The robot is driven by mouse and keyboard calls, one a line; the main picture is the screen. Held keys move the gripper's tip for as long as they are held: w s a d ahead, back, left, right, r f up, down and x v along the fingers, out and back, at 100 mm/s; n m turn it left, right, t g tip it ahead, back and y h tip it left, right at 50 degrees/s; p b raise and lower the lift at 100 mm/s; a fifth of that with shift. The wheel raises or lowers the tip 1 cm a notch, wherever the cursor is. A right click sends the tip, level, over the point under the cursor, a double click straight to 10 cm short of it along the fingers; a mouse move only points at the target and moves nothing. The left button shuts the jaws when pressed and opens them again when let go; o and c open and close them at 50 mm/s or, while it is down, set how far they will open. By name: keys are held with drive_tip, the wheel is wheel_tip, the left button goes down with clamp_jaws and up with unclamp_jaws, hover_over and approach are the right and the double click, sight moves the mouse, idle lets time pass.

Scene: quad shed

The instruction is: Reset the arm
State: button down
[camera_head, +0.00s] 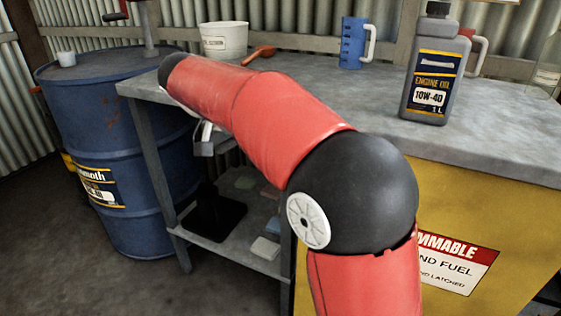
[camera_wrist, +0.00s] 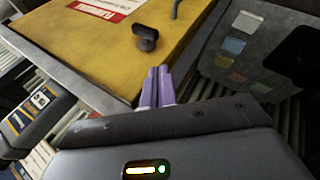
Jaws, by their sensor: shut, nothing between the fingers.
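My arm, red with a black elbow, reaches across the middle of the head view and covers part of the bench. My gripper (camera_wrist: 158,87) shows in the wrist view with its two pale purple fingers together and nothing between them. It points toward the yellow cabinet (camera_wrist: 85,40), near a dark knob (camera_wrist: 146,38) on the cabinet front; I cannot tell the exact distance. In the head view a small grey part of the gripper (camera_head: 205,138) shows below the forearm, in front of the bench; the fingertips are not clear there.
A grey engine oil bottle (camera_head: 432,75), a blue measuring jug (camera_head: 352,45), a white bucket (camera_head: 222,40) and an orange scoop (camera_head: 258,52) stand on the grey workbench (camera_head: 385,105). A blue drum (camera_head: 120,150) stands left. The lower shelf (camera_head: 225,248) holds a black tray (camera_head: 213,217).

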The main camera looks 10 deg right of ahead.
drive_tip(key=shift+a+r, duration=0.2)
drive_tip(key=shift+a, duration=0.15)
drive_tip(key=s+d+f+n+t+y, duration=0.1)
drive_tip(key=s+d+f+y, duration=0.1)
drive_tip(key=s, duration=0.5)
drive_tip(key=s+d+f+n+t+y, duration=0.1)
drive_tip(key=s+d+f+t+y, duration=0.1)
drive_tip(key=s, duration=0.5)
drive_tip(key=s+d+f+n+t+y, duration=0.1)
drive_tip(key=s+d+f+t+y, duration=0.1)
drive_tip(key=s+d+f, duration=0.3)
wheel_tip(320, 180, down, 2)
drive_tip(key=s+y, duration=0.1)
drive_tip(key=s, duration=0.1)
drive_tip(key=shift+s+f+n+y, duration=0.25)
drive_tip(key=shift+s+n+y, duration=0.05)
drive_tip(key=shift+s, duration=0.05)
